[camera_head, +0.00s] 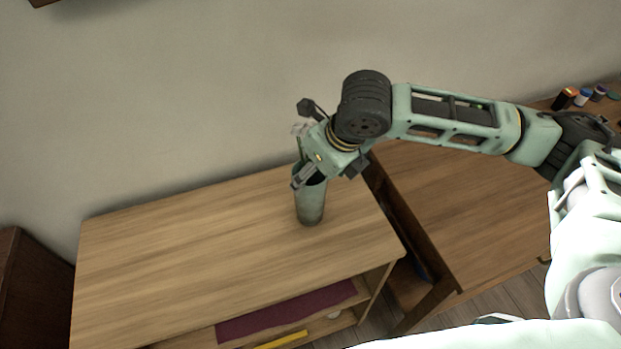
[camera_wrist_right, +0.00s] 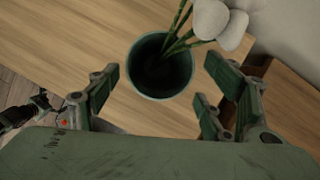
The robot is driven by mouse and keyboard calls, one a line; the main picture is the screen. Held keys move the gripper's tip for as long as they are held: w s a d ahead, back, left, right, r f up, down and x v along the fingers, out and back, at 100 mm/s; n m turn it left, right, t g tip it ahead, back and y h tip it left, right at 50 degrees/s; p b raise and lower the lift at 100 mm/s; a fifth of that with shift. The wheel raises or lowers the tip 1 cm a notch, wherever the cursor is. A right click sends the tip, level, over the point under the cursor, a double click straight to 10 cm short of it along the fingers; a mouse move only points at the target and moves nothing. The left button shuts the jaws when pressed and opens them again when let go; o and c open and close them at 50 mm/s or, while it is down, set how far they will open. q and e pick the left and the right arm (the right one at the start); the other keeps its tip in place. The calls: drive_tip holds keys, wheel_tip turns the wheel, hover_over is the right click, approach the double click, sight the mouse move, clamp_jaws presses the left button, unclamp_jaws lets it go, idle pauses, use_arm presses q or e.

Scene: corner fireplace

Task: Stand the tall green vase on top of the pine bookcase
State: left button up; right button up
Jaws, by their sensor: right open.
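The tall green vase (camera_head: 311,203) stands upright on top of the pine bookcase (camera_head: 180,245), near its right end. In the right wrist view the vase's round rim (camera_wrist_right: 160,67) and dark inside show, with green stems and white blooms (camera_wrist_right: 212,22) rising out of it. My right gripper (camera_head: 304,176) is at the vase's mouth in the head view. In the right wrist view its fingers (camera_wrist_right: 160,85) are open and spread to either side of the vase, with gaps visible between them and the rim. My left gripper is not in view.
A wooden desk (camera_head: 465,215) stands close to the bookcase's right end, with small bottles (camera_head: 582,97) at its back. The bookcase top is bare left of the vase.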

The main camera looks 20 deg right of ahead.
drive_tip(key=v, duration=0.6)
idle(0.4)
